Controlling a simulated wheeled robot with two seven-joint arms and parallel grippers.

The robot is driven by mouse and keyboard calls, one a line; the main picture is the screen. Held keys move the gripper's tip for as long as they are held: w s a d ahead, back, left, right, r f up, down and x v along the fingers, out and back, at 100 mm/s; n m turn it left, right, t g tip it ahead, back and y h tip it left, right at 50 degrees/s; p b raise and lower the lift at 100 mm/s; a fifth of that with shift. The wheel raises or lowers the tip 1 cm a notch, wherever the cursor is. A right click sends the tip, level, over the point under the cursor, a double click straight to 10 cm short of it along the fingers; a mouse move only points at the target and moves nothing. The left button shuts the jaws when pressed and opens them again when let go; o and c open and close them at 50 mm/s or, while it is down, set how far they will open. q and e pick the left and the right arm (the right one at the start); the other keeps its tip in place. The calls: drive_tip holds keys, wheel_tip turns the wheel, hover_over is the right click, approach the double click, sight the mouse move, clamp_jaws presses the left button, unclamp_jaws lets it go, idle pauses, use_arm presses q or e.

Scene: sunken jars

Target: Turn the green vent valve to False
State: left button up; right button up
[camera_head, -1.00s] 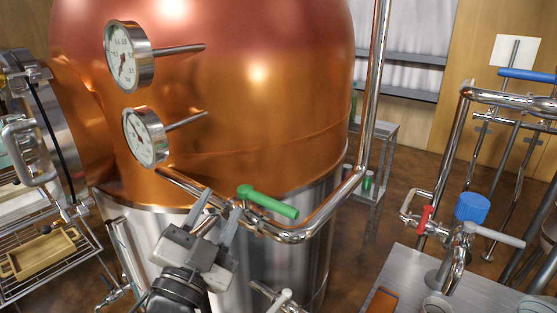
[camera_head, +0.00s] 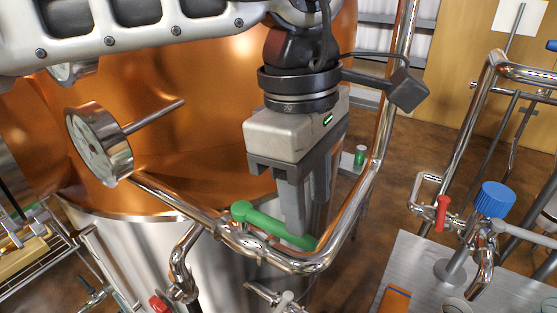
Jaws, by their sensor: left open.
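The green valve handle (camera_head: 262,221) sits on the polished steel pipe in front of the copper vessel. It points to the right and slightly toward the lower right, roughly along the pipe. My left gripper (camera_head: 305,225) comes down from above, its arm crossing the top of the view from the left. Its fingers point down at the free right end of the handle. The near finger overlaps part of the handle in the view. The gripper is open; whether a finger touches the handle I cannot tell. My right gripper is not in view.
The steel pipe (camera_head: 352,215) bends up just right of the gripper. A pressure gauge (camera_head: 90,145) juts out at left. The copper vessel (camera_head: 170,125) stands close behind. At right are a blue-capped valve (camera_head: 494,199), a red handle (camera_head: 442,213) and a metal table (camera_head: 415,262).

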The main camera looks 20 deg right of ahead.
sight(272, 225)
use_arm(q)
drive_tip(key=shift+w+a+r+t+y, duration=0.25)
drive_tip(key=shift+w+a, duration=0.1)
drive_tip(key=shift+w, duration=0.15)
drive_tip(key=shift+w+a+r+t+y, duration=0.25)
drive_tip(key=shift+w+a, duration=0.1)
drive_tip(key=shift+w, duration=0.1)
drive_tip(key=shift+f, duration=0.45)
wheel_tip(272, 225, down, 5)
drive_tip(key=b, duration=0.4)
drive_tip(key=shift+s, duration=0.1)
drive_tip(key=shift+r+p, duration=0.3)
drive_tip(key=shift+p, duration=0.05)
drive_tip(key=shift+f+b, duration=0.65)
drive_tip(key=shift+f, duration=0.2)
drive_tip(key=shift+f+b, duration=0.45)
drive_tip(key=shift+f, duration=0.05)
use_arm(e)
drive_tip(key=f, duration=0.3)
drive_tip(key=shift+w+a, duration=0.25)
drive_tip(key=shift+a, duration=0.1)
use_arm(q)
clamp_jaws()
